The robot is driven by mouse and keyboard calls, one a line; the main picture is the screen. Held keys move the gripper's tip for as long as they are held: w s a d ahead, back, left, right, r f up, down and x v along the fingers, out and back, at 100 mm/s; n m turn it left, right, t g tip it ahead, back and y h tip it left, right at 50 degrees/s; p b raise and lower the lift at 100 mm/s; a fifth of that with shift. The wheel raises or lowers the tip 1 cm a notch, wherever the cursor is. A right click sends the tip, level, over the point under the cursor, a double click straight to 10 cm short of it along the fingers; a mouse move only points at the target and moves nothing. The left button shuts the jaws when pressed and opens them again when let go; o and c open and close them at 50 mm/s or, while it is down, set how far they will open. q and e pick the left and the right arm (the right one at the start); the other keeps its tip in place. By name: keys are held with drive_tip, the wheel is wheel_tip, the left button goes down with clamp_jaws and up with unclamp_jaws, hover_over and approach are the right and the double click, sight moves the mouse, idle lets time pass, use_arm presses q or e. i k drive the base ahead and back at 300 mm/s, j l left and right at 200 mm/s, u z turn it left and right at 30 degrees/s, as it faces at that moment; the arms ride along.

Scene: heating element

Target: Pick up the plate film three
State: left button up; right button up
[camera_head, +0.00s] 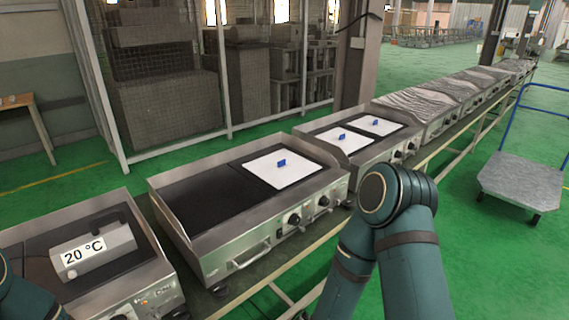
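Three white square films with blue tabs lie flat on the griddles. One film (290,172) covers the right half of the middle griddle (205,236). Two more, a left film (335,143) and a right film (385,122), lie side by side on the griddle (312,130) behind it. I see no numbers on them, so I cannot tell which is film three. My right arm shows bent at the lower middle, in front of the griddle row, and a bit of my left arm shows at the lower left corner. Neither gripper is in view.
A grey device marked 20 °C (95,250) with a dark handle sits on the nearest griddle (150,270) at left. Wrapped griddles (420,103) continue the row to the back right. A flat cart (525,180) stands at right. Green floor between cart and row is clear.

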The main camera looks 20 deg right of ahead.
sight(281, 168)
drive_tip(key=i+l, duration=0.15)
drive_tip(key=l, duration=0.3)
drive_tip(key=i+l+u, duration=0.1)
drive_tip(key=l, duration=0.4)
drive_tip(key=i+l, duration=0.15)
drive_tip(key=l, duration=0.3)
drive_tip(key=i+l, duration=0.1)
drive_tip(key=l, duration=0.4)
drive_tip(key=i+l+u, duration=0.1)
drive_tip(key=l, duration=0.4)
drive_tip(key=i+l, duration=0.15)
drive_tip(key=l, duration=0.3)
drive_tip(key=i+l, duration=0.15)
drive_tip(key=l, duration=0.15)
drive_tip(key=i+l, duration=0.1)
drive_tip(key=l, duration=0.25)
drive_tip(key=i+l+u, duration=0.1)
drive_tip(key=l, duration=0.2)
